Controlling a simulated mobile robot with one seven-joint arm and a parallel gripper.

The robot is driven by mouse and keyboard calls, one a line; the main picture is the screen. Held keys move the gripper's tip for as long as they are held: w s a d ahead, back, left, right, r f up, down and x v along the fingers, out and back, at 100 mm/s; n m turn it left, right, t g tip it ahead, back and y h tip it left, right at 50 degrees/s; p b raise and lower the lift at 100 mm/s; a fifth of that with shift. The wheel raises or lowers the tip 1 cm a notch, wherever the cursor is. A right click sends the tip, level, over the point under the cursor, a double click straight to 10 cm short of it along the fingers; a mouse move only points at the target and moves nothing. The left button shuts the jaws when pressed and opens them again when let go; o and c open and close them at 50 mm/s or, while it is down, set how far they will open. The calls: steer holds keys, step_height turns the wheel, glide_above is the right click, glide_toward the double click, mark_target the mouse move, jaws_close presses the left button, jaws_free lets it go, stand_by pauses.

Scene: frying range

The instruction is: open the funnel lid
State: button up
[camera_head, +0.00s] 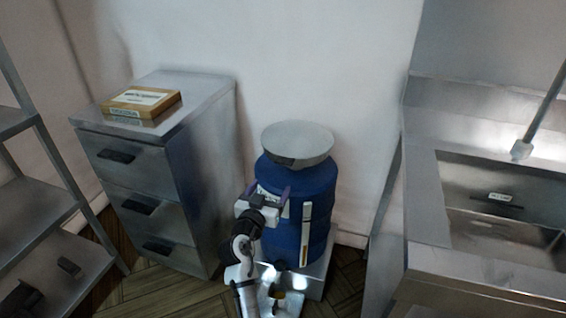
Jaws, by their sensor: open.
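The funnel lid (298,140) is a round, pale grey metal disc on top of a blue drum (317,205). It looks shut, lying nearly flat over the drum's top. The funnel body under it is mostly hidden. My gripper (269,191) is in front of the drum, at its left front side, below the lid's rim. Its two purple-grey fingers are apart and appear empty. The fingertips look close to the drum, but I cannot tell whether they touch it.
The drum stands on a low metal stand (318,276). A metal drawer cabinet (205,165) with a box (142,99) on top is at left. A metal sink counter (420,215) is at right. Shelving (40,215) stands far left. A wall is close behind the drum.

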mark_target(283, 163)
steer(key=p+x, duration=0.2)
steer(key=x, duration=1)
steer(key=shift+w, duration=0.3)
steer(key=shift+c, duration=0.2)
